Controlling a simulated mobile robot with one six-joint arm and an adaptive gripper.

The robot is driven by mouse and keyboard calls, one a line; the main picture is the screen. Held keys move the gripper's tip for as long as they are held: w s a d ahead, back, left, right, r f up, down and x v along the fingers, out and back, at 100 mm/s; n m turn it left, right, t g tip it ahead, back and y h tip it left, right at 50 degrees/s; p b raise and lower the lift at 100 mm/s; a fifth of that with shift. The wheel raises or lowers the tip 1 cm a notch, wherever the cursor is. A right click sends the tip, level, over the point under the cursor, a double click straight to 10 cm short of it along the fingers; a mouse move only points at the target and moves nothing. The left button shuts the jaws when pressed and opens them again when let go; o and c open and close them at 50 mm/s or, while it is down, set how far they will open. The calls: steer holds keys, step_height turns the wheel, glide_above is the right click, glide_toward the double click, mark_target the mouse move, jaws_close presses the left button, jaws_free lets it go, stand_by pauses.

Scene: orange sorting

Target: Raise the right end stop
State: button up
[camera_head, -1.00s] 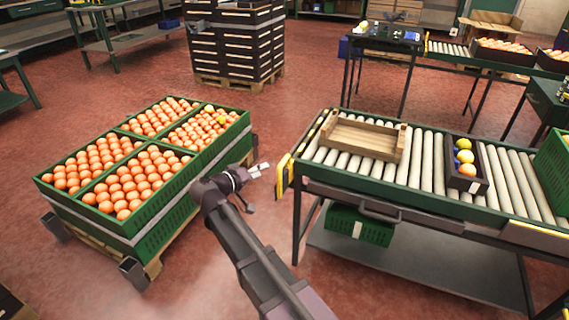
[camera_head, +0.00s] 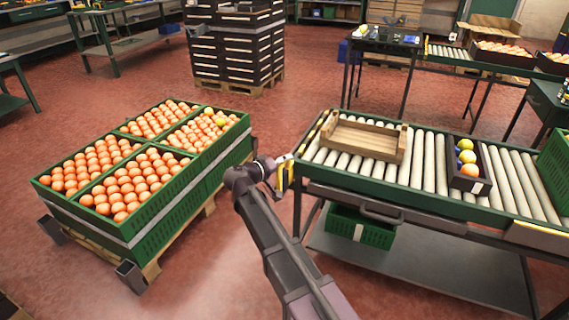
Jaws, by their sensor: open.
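Another yellow-edged plate (camera_head: 538,236) shows low on the front right of the conveyor. The picture does not make clear which of these is the right end stop.
A wooden tray (camera_head: 362,137) and a dark crate of fruit (camera_head: 486,178) sit on the rollers. Green crates of oranges (camera_head: 190,210) on a pallet stand close left of my arm. A green crate (camera_head: 350,228) sits below the conveyor.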

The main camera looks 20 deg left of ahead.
jaws_close()
steer(key=shift+r, duration=0.1)
step_height(320, 180, up, 7)
steer(key=p, duration=0.7)
steer(key=shift+r, duration=0.15)
steer(key=shift+w, duration=0.1)
jaws_free()
